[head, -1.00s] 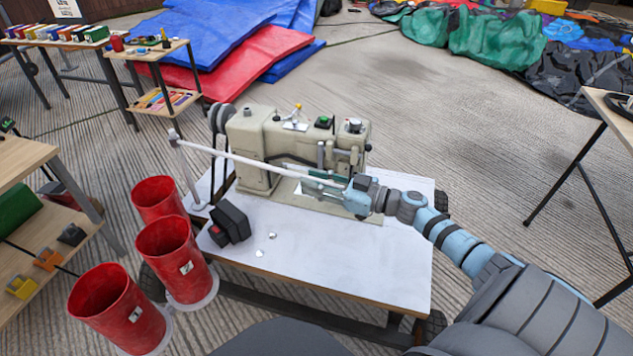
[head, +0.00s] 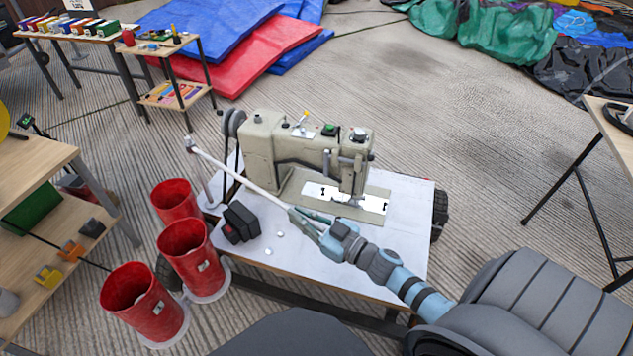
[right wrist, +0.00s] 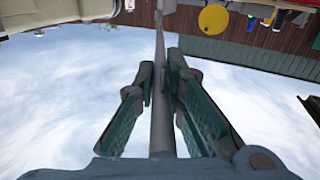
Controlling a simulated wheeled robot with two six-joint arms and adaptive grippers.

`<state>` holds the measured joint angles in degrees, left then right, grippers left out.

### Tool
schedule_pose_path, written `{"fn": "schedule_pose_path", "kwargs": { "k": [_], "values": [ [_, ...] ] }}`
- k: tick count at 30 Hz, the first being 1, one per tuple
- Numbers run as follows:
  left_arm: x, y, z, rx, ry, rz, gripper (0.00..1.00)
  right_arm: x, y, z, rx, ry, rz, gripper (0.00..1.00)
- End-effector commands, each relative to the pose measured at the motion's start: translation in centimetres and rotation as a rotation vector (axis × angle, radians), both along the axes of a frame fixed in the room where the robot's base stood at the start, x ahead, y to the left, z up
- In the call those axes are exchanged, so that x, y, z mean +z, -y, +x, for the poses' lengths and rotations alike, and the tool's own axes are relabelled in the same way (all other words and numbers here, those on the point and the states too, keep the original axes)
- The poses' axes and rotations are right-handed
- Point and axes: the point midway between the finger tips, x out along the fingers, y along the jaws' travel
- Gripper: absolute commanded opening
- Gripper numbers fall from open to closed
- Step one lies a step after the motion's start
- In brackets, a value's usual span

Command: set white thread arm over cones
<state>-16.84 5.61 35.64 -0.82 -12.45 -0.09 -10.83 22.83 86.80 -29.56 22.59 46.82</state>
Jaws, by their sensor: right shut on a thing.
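The white thread arm (head: 240,174) is a long thin rod. It runs from a pivot post (head: 205,185) at the table's left back corner, past the front of the sewing machine, to my right gripper (head: 303,218). That gripper is shut on the rod's free end, above the table. In the right wrist view the rod (right wrist: 160,75) passes between the two green fingers (right wrist: 160,95). The red cones stand on the floor left of the table: a back one (head: 175,200), a middle one (head: 192,250) and a front one (head: 140,305). The rod is not over them. My left gripper is out of view.
The beige sewing machine (head: 290,150) stands on the white-topped table (head: 345,270). A black box (head: 241,220) and small white pieces lie near its left front. A wooden shelf (head: 45,165) stands at far left, another table (head: 608,125) at right.

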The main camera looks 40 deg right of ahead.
Motion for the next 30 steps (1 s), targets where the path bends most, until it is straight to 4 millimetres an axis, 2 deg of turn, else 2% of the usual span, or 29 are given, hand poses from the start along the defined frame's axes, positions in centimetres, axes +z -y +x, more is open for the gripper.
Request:
{"fn": "schedule_pose_path", "kwargs": {
  "k": [1, 2, 6, 9, 12, 20, 21, 24, 25, 30],
  "values": [
    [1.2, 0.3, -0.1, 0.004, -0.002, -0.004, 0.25, 0.6, -1.5, -0.4, -0.033, -0.001, 0.01, 0.0],
    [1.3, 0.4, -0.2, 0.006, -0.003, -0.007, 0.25, 0.5, -2.4, -0.6, -0.054, -0.001, 0.011, 0.0],
    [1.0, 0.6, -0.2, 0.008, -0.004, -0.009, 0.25, 0.0, -5.7, -1.3, -0.137, 0.0, 0.009, 0.0],
    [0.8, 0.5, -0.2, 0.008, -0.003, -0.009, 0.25, 0.0, -7.2, -1.6, -0.176, -0.003, 0.006, 0.0],
    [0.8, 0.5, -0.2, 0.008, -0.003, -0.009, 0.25, 0.1, -7.8, -1.7, -0.195, -0.006, 0.001, 0.0],
    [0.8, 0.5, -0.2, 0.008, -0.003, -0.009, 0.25, 0.1, -7.8, -1.7, -0.197, -0.007, -0.002, 0.0],
    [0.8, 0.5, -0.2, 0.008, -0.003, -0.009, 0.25, 0.1, -7.8, -1.7, -0.197, -0.007, -0.002, 0.13],
    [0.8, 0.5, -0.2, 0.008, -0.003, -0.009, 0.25, 0.1, -7.8, -1.7, -0.196, -0.007, -0.003, 0.29],
    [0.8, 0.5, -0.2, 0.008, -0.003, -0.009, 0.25, 0.1, -7.8, -1.7, -0.196, -0.007, -0.003, 0.32],
    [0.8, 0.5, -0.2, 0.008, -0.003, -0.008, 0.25, 0.0, -7.9, -1.7, -0.195, -0.007, -0.002, 0.32]
  ]
}}
